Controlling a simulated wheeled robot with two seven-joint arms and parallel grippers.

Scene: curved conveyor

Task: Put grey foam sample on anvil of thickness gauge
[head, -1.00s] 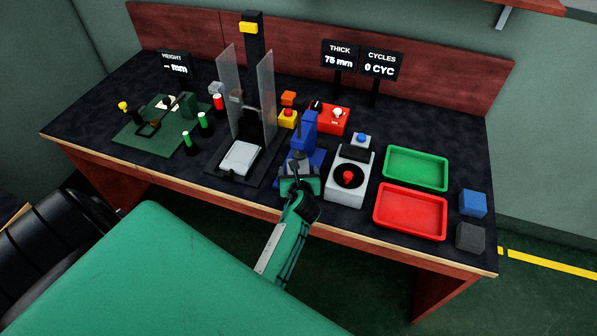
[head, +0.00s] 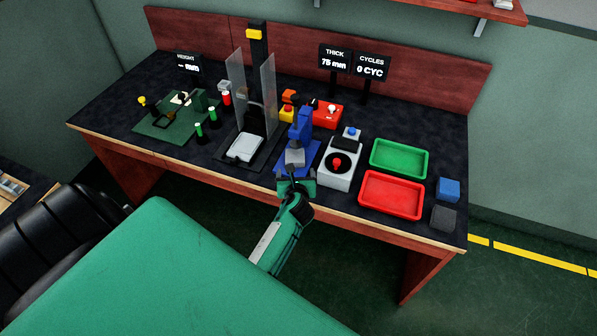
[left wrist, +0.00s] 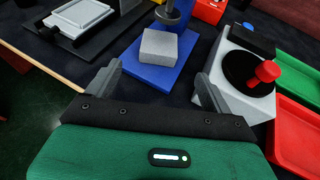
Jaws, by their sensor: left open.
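The grey foam sample (head: 294,157) looks like a light grey block on the blue base of the thickness gauge (head: 303,125), below its spindle. In the left wrist view the block (left wrist: 166,47) sits flat, under or just in front of the dark spindle foot; the anvil cannot be told apart beneath it. My left gripper (head: 297,180) is open at the front edge of the gauge base. In the left wrist view its two fingers (left wrist: 156,72) are spread and empty, apart from the block. My right gripper is not in view.
Right of the gauge stand a white device with a red knob (head: 337,163), a green tray (head: 399,174) and a red tray (head: 391,211). A blue cube (head: 449,189) and a dark grey cube (head: 443,218) lie at the right end. A clear-walled press (head: 237,85) stands left.

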